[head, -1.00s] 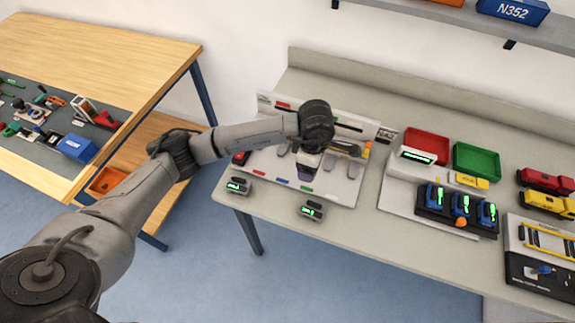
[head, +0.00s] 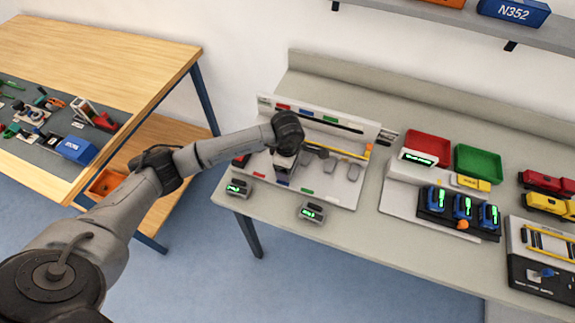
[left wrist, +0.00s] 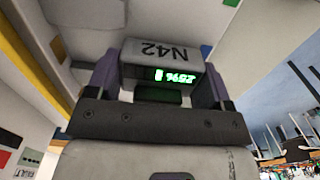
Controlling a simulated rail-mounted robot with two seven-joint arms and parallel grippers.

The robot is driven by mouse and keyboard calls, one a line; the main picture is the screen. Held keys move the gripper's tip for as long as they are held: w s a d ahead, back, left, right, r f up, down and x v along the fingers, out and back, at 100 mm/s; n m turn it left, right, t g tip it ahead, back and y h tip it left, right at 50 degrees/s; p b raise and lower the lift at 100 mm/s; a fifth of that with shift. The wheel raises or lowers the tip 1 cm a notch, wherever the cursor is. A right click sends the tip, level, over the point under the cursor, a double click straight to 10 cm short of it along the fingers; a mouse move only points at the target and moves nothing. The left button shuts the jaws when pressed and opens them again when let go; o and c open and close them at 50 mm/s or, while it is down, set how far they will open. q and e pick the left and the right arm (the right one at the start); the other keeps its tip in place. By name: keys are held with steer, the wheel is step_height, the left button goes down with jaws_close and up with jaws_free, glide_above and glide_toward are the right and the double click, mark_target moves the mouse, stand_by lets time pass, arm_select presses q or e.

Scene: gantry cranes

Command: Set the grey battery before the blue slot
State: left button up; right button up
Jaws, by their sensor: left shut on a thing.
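My left gripper (head: 283,176) is over the left half of the white board (head: 333,194) on the grey bench. In the left wrist view, the gripper (left wrist: 160,92) is shut on a grey battery (left wrist: 150,52) marked N42 with a green lit display. The battery sits between both fingers. A blue square (left wrist: 205,50) shows just beyond it in that view. In the head view, a blue mark (head: 294,110) is on the board's back panel, among red and green ones. My wrist hides the board just below it. My right gripper is not in view.
Two grey units with green displays stand at the bench front, one left (head: 238,188) and one right (head: 312,212). Grey pieces (head: 354,172) stand on the board's right half. Red (head: 428,147) and green (head: 477,160) trays and a rack of blue batteries (head: 461,207) are farther right.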

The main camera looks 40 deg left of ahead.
arm_select(q)
steer(key=shift+f, duration=0.25)
